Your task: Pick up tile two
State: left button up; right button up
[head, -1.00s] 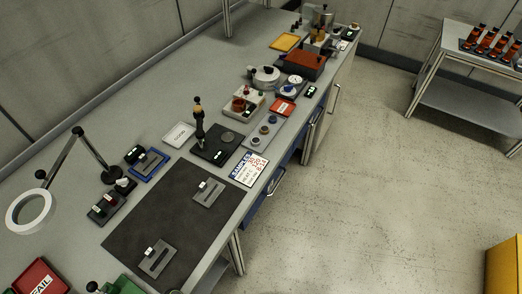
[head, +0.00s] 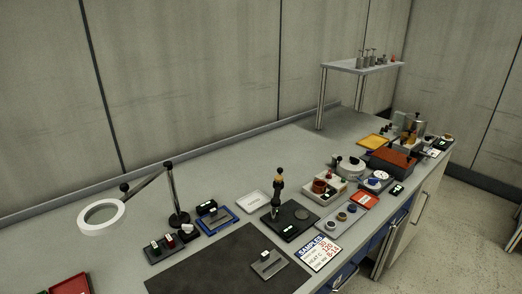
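A grey metal tile (head: 268,266) with a dark slot and a small white label lies flat on the dark mat (head: 205,275). The label is too small to read, so I cannot tell whether this is tile two. A blue frame (head: 231,226) with a grey plate inside lies on the bench behind the mat. The near part of the mat is cut off by the lower picture edge. Neither of my grippers is in view.
A magnifier ring (head: 86,229) on a jointed arm stands at the left. A black stand (head: 290,234) with an upright handle and a samples card (head: 318,254) are near the tile. Several instruments crowd the right end.

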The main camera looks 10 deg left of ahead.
aim_at(216, 219)
jog(key=i+l+u, duration=0.15)
jog(key=l+u, duration=0.2)
jog(key=i+l+u, duration=0.15)
jog(key=u, duration=0.2)
jog(key=i+l+u, duration=0.1)
jog(key=l+u, duration=0.25)
jog(key=l, duration=0.15)
